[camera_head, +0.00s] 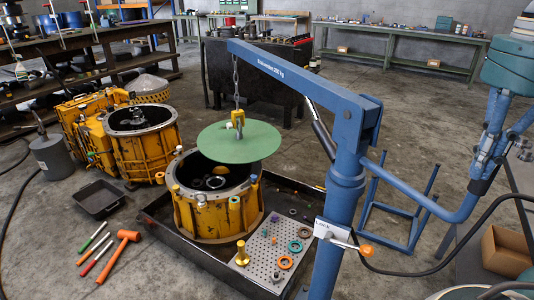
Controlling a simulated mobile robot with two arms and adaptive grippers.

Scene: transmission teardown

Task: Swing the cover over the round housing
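The cover is a flat green round plate (239,141). My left gripper is not in view.
The housing stands in a dark tray (200,262) beside a perforated plate (272,255) with rings and small parts. Another yellow housing (143,145) stands behind left. An orange mallet (122,250) and hand tools lie on the floor. The crane post (342,215) stands right of the tray.

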